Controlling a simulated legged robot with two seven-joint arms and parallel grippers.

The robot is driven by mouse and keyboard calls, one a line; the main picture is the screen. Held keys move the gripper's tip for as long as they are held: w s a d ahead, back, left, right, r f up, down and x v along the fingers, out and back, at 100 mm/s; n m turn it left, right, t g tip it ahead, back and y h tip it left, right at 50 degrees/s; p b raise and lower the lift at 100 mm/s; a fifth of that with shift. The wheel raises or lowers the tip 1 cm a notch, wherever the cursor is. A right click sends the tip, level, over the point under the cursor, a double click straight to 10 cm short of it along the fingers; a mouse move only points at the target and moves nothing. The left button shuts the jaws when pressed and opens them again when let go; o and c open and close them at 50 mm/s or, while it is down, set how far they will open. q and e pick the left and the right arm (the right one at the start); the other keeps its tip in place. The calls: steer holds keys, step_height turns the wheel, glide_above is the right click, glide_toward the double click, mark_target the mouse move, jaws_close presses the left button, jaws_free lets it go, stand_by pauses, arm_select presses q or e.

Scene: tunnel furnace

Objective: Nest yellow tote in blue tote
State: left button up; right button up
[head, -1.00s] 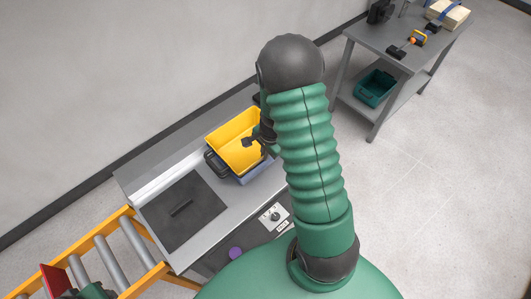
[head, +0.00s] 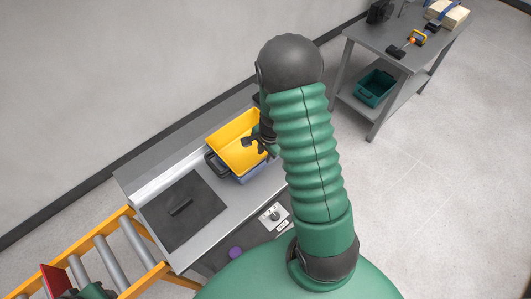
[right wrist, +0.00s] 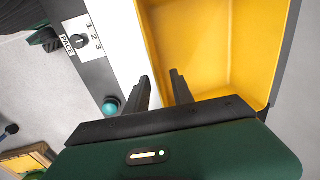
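The yellow tote (head: 236,138) sits at the blue tote (head: 252,172) on the grey bench, with its open top up. Part of the blue tote shows below its front side, with a dark handle at the left; how deep the yellow one sits is hard to tell. My right gripper (head: 257,146) is at the yellow tote's right side. In the right wrist view, my right gripper's two fingers (right wrist: 162,88) stand apart at the yellow tote's wall (right wrist: 215,45), with a gap between them. My arm hides the tote's right end.
The grey bench (head: 228,205) has a dark square plate (head: 180,211) left of the totes and a labelled switch (head: 273,216) in front. A yellow roller conveyor (head: 125,235) adjoins at left. A separate table (head: 400,35) with a teal bin (head: 375,87) stands at back right.

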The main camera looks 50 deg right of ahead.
step_height(320, 180, up, 13)
steer(key=p, duration=1.1)
steer(key=shift+a, duration=0.1)
stand_by(0.3)
steer(key=s+a+r+n+b, duration=0.2)
steer(key=a+n+b, duration=0.1)
steer(key=a+n, duration=0.6)
steer(key=s+a+r+n+b, duration=0.2)
steer(key=a+n+b, duration=0.1)
steer(key=a+n, duration=0.7)
steer(key=shift+a+r+t, duration=0.35)
steer(key=shift+a+t, duration=0.05)
steer(key=shift+a, duration=0.65)
